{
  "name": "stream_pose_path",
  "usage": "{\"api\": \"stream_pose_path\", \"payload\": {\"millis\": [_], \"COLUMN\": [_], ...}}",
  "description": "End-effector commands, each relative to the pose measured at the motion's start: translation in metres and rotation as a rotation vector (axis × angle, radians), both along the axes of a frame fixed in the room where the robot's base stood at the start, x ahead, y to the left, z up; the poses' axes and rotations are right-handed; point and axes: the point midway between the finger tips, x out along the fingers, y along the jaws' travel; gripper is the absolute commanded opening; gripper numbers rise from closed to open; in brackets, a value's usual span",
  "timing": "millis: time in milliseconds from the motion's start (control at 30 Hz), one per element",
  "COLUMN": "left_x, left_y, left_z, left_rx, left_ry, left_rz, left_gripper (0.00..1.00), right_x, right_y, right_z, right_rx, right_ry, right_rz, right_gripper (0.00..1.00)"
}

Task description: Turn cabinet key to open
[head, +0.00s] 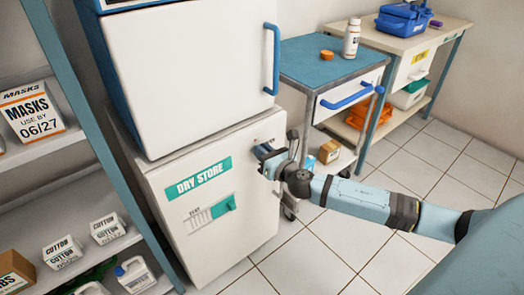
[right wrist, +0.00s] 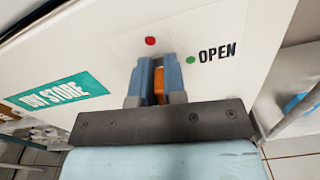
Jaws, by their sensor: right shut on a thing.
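The white cabinet (head: 220,234) has a green DRY STORE label and stands below a white-doored unit. My right gripper (head: 264,155) is at the upper right of the cabinet front. In the right wrist view, my right gripper (right wrist: 158,72) is shut on an orange key (right wrist: 159,86), seen between its two blue-grey fingers. A red dot (right wrist: 150,41) is above the fingers, and a green dot (right wrist: 190,60) with the word OPEN is to their right. The lock behind the key is hidden by the fingers. The cabinet door looks closed. My left gripper is not in view.
A shelf rack (head: 95,130) with MASKS and COTTON boxes stands close on the left. A blue-topped cart (head: 310,58) with a bottle (head: 351,38) stands right of the cabinet. A bench (head: 415,45) is behind. The tiled floor (head: 310,255) in front is clear.

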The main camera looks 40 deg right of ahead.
Motion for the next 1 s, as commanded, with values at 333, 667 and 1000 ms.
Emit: {"api": "stream_pose_path", "payload": {"millis": [333,667,1000], "left_x": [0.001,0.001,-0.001], "left_y": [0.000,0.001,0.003], "left_z": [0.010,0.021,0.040], "left_rx": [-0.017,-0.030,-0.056], "left_ry": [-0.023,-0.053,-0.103], "left_rz": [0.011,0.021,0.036], "left_gripper": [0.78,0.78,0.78], "right_x": [0.000,0.000,0.001], "right_y": [-0.003,-0.007,-0.010], "right_z": [-0.001,-0.003,-0.005], "right_rx": [0.314,0.628,0.950], "right_ry": [0.026,0.050,0.075], "right_rz": [-0.002,-0.002,-0.002], "right_gripper": [0.00,0.00,0.00]}}
